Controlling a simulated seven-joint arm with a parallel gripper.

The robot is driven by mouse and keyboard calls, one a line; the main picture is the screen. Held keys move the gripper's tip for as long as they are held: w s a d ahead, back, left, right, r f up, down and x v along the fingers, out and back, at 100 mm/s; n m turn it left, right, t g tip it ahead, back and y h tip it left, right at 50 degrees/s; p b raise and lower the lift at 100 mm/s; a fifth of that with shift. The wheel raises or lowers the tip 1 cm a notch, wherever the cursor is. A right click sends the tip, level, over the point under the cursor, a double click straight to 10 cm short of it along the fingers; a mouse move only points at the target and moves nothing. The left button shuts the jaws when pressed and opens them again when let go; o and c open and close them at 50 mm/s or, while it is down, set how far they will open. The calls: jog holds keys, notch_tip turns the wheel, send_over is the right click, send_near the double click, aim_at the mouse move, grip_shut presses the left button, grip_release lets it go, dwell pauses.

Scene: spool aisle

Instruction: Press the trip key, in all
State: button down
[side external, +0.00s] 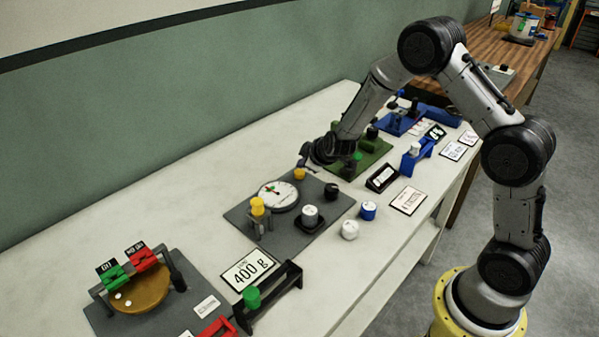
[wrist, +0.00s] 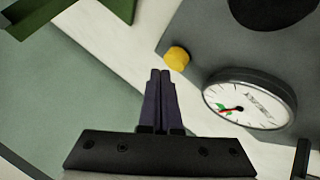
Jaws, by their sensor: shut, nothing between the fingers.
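My gripper (side external: 303,162) is shut and empty, low over the back edge of a grey plate (side external: 326,225). In the wrist view its dark fingertips (wrist: 160,73) are together, with a yellow round key (wrist: 177,58) just beyond them to the right. In the side view that yellow key (side external: 299,174) is at the plate's back edge, close to the fingers. I cannot tell whether they touch. No readable label marks it as the trip key. A round white dial (side external: 279,195) stands beside it on the plate; its red-and-green pointer shows in the wrist view (wrist: 238,109).
The plate also bears a yellow-topped post (side external: 257,206) and a black-and-white knob (side external: 310,216). A green fixture (side external: 368,160) stands just right of my gripper. The bench behind the plate is bare.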

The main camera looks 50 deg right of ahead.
jog(key=shift+r, duration=2.55)
jog(key=shift+r, duration=0.1)
notch_tip(320, 180, up, 10)
jog(key=t, duration=0.2)
send_over(302, 174)
jog(key=a, duration=0.1)
jog(key=s+a+r+t+y, duration=0.1)
jog(key=s+a+r, duration=0.25)
jog(key=r, duration=0.45)
jog(key=s+a+r+n+y, duration=0.1)
jog(key=s+a+r, duration=0.15)
jog(key=s, duration=0.25)
jog(key=s+a+r+y, duration=0.1)
jog(key=s+a+r, duration=0.1)
jog(key=s+r, duration=0.3)
jog(key=s+f+m+g, duration=0.3)
jog(key=s+f, duration=0.2)
jog(key=s, duration=0.6)
jog(key=s+f+m+g, duration=0.3)
jog(key=s+f, duration=0.2)
jog(key=s, duration=0.7)
jog(key=shift+s+d+f, duration=0.2)
jog(key=shift+s+f, duration=0.05)
jog(key=shift+f, duration=0.05)
